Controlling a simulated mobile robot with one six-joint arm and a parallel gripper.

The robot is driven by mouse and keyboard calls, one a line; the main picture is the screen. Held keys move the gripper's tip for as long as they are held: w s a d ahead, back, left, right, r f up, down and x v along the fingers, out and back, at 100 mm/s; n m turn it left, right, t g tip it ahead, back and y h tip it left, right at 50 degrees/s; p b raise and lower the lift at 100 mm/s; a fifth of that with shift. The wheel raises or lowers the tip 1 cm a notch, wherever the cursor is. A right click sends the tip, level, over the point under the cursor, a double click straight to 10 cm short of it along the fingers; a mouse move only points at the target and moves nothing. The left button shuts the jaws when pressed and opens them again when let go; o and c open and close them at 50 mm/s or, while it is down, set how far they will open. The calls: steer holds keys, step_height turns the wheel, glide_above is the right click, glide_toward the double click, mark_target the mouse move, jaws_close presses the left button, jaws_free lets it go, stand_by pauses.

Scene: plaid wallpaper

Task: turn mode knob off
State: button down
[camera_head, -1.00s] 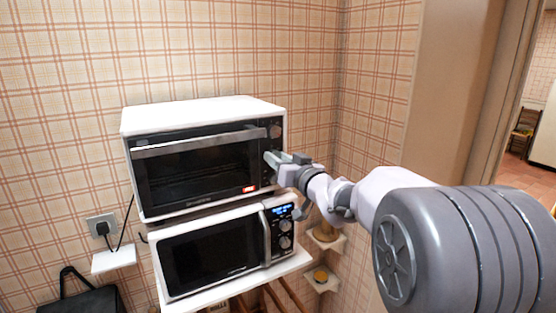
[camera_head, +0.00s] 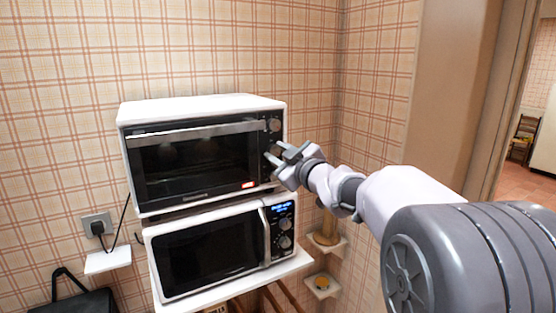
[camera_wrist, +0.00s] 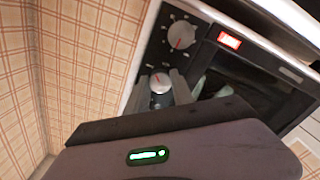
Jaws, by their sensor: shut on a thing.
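The toaster oven (camera_head: 200,112) stands on top of the microwave, with a column of knobs on its right-hand panel. My gripper (camera_head: 277,156) reaches this panel from the right in the head view. In the wrist view, the fingers of my gripper (camera_wrist: 163,90) are on either side of a round silver knob (camera_wrist: 160,82) with a red mark and are shut on it. A second knob (camera_wrist: 181,35) with a red pointer is free beside it, near the red-lit display (camera_wrist: 229,40). The top knob (camera_head: 275,125) shows in the head view. The panel labels are too small to read.
The microwave (camera_head: 205,250) with its own knobs sits on a white shelf just below. The plaid wall corner (camera_head: 340,110) is close behind on the right. Small corner shelves (camera_head: 325,245) hang below my arm. A wall socket (camera_head: 97,225) is at the left.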

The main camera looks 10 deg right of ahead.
steer(key=n+b, duration=0.3)
steer(key=n, duration=0.4)
steer(key=shift+f, duration=0.1)
steer(key=n+b, duration=0.3)
steer(key=n, duration=0.3)
steer(key=shift+n, duration=0.4)
steer(key=n+b, duration=0.3)
steer(key=n, duration=0.4)
steer(key=shift+b, duration=0.35)
steer(key=n+b, duration=0.2)
steer(key=n, duration=0.3)
steer(key=shift+n, duration=0.3)
steer(key=shift+r+n, duration=0.2)
steer(key=shift+n, duration=0.1)
steer(key=c, duration=1.1)
jaws_free()
steer(key=shift+s+b, duration=0.15)
steer(key=shift+b, duration=0.15)
